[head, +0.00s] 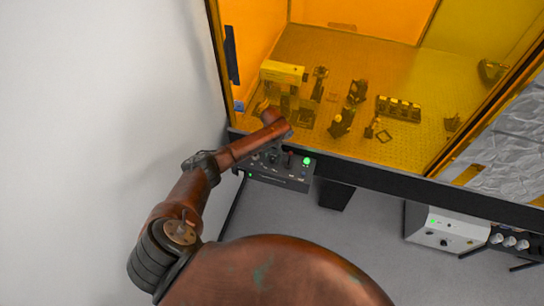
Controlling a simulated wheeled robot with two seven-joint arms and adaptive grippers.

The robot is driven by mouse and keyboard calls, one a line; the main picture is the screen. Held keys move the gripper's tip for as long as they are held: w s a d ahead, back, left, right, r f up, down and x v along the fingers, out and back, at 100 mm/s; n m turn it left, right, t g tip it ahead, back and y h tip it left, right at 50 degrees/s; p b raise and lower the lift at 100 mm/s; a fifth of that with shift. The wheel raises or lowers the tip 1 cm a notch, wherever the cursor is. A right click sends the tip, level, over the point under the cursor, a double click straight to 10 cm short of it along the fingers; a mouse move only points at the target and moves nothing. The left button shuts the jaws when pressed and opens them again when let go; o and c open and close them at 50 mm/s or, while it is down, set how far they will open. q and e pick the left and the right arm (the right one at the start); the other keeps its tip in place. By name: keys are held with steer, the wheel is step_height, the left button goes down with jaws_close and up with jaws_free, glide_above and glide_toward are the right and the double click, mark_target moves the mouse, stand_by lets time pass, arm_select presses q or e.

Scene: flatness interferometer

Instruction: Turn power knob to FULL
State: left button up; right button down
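A dark control box (278,182) hangs under the front edge of the amber enclosure. It has a lit green indicator (306,161) and small dark controls on its top. I cannot read any label or tell which control is the power knob or where it points. My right gripper is out of view.
The amber enclosure holds optical parts on a perforated table (420,75), including a yellow-topped unit (283,71). Its black front rail (400,184) runs above the control box. A white instrument box (446,229) stands at lower right. A pale wall (100,100) is at left.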

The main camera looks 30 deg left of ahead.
mark_target(272, 157)
arm_select(q)
step_height(272, 157, up, 12)
steer(key=shift+f, duration=0.25)
stand_by(0.5)
